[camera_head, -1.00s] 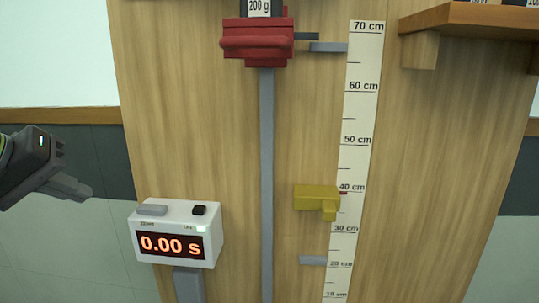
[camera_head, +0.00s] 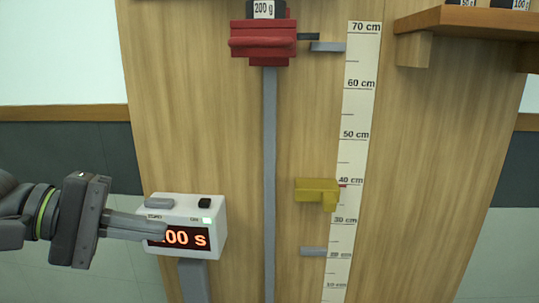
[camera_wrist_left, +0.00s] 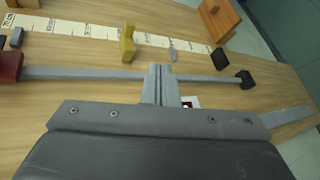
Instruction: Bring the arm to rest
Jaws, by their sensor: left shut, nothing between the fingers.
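My left gripper (camera_head: 158,230) comes in from the left in the head view. Its fingers are shut with nothing between them. They lie in front of the white timer (camera_head: 185,209) and hide the left part of its red display. In the left wrist view the shut fingers (camera_wrist_left: 160,72) point over the wooden board. I cannot tell whether they touch the timer. My right gripper is in neither view.
The wooden board (camera_head: 225,130) carries a grey vertical rail (camera_head: 269,180), a red carriage (camera_head: 263,42) with a 200 g weight, a yellow block (camera_head: 316,189) near 40 cm and a white scale (camera_head: 353,130). A wooden shelf (camera_head: 450,18) juts out at the upper right. The far left wall side is clear.

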